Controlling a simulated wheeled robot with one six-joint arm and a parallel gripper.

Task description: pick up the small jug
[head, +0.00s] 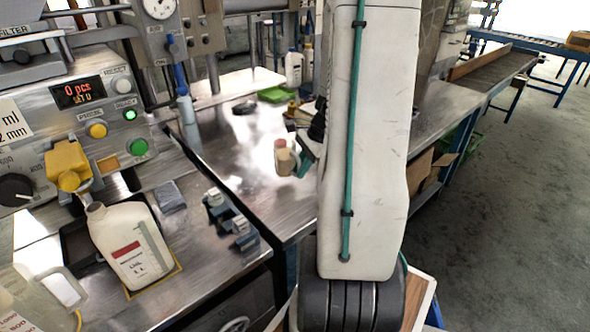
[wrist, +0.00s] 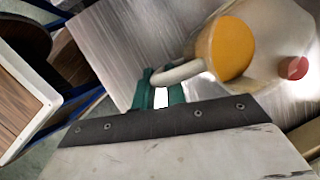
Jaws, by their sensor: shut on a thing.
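The small jug (head: 286,160) is a pale beige vessel on the metal bench, partly hidden by my arm in the head view. In the wrist view its pale curved handle (wrist: 180,72) and round orange-yellow top (wrist: 232,48) show up close. My gripper (wrist: 160,92) has green fingers, shut on the handle. In the head view a green finger of my gripper (head: 305,163) shows at the jug's right side. I cannot tell whether the jug's base touches the bench.
A white bottle (head: 132,246) with a red label stands under the yellow nozzle (head: 68,165) of the filling machine. A translucent graduated jug (head: 42,303) stands at the lower left. A blue-grey fixture (head: 231,220) is on the near bench. A red cap (wrist: 293,68) shows beside the orange-yellow top.

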